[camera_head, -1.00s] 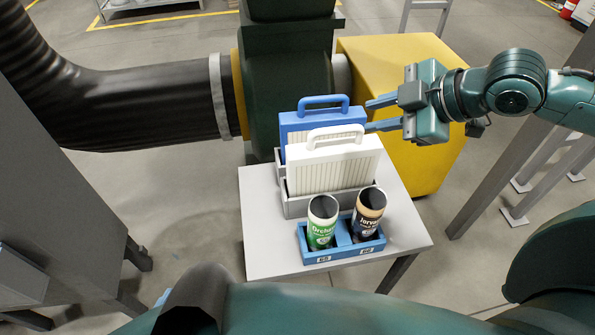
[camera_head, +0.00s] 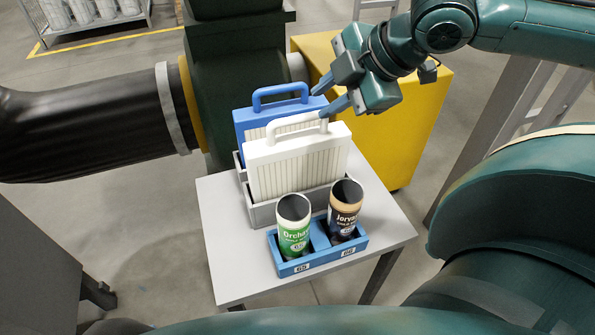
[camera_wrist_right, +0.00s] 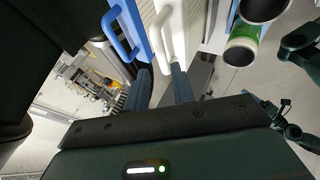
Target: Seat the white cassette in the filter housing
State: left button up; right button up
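The white cassette (camera_head: 300,165) stands upright in a grey holder (camera_head: 262,213) on a small table, its white handle (camera_head: 292,124) on top. The blue cassette (camera_head: 243,122) stands just behind it. My right gripper (camera_head: 322,100) is open beside the right end of the white handle. In the right wrist view its two fingers (camera_wrist_right: 161,78) are apart, with the white handle (camera_wrist_right: 164,33) ahead between them; I cannot tell whether they touch it. A dark green housing (camera_head: 236,85), probably the filter housing, stands behind the table; no opening in it shows. My left gripper is out of view.
A blue holder (camera_head: 303,266) with a green can (camera_head: 293,235) and a dark can (camera_head: 343,218) stands in front of the cassettes. A black duct (camera_head: 90,130) joins the housing from the left. A yellow box (camera_head: 405,130) stands behind right. The table's (camera_head: 226,235) left part is bare.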

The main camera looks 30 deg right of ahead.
aim_at(301, 117)
jog(key=shift+x, duration=4.2)
jog(key=shift+s+a, duration=0.1)
grip_shut()
